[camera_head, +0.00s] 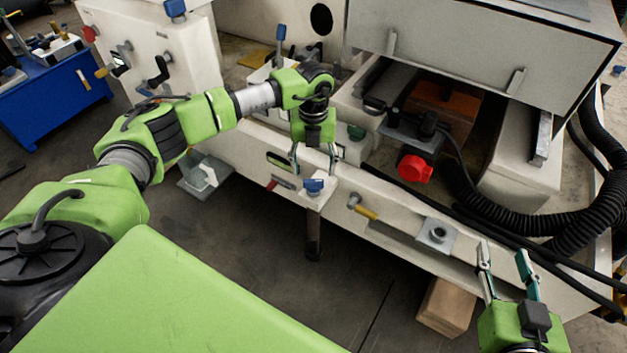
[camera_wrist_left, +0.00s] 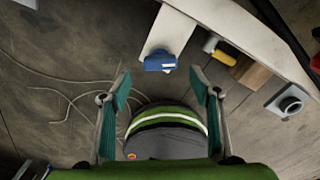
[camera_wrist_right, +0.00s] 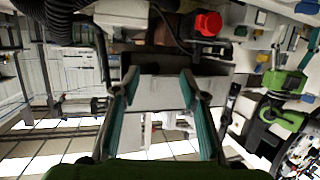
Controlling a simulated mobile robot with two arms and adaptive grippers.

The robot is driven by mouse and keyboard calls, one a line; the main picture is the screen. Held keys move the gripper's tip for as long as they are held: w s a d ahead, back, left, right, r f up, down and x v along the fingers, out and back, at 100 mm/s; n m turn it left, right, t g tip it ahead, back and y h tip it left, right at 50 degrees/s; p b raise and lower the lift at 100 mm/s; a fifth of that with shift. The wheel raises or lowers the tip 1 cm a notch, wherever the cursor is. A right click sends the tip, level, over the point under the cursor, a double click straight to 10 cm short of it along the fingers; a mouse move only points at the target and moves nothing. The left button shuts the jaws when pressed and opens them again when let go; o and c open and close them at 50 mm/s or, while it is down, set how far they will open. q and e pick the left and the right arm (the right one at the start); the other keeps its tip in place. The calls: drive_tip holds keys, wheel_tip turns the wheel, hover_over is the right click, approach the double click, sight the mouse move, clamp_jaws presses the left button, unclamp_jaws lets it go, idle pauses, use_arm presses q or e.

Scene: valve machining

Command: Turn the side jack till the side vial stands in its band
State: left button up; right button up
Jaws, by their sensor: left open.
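The side jack appears to be the blue head (camera_head: 314,186) on a white bracket at the machine's front edge, with a dark leg below. In the left wrist view the blue head (camera_wrist_left: 159,62) lies just beyond and between my fingertips. My left gripper (camera_head: 313,162) is open over the blue head, one finger to each side, apparently not touching it. A small greenish window (camera_head: 279,161) on the front face, left of the jack, looks like the side vial; its bubble is too small to read. My right gripper (camera_head: 504,252) is open and empty at lower right.
A yellow-handled lever (camera_head: 363,208) and a plate with a round fitting (camera_head: 437,235) are right of the jack. A red button (camera_head: 414,168) and black hoses (camera_head: 510,215) lie farther right. A wooden block (camera_head: 446,306) is on the floor. The floor below the jack is open.

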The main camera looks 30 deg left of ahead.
sight(314, 180)
use_arm(q)
wheel_tip(314, 180, down, 5)
drive_tip(key=shift+r+b, duration=0.1)
drive_tip(key=shift+b, duration=0.45)
drive_tip(key=shift+f, duration=0.25)
use_arm(e)
wheel_tip(314, 180, up, 8)
drive_tip(key=w+a+t+y, duration=0.1)
drive_tip(key=t, duration=0.3)
drive_tip(key=shift+w+a+f, duration=0.15)
use_arm(q)
drive_tip(key=shift+c, duration=0.4)
drive_tip(key=c, duration=1)
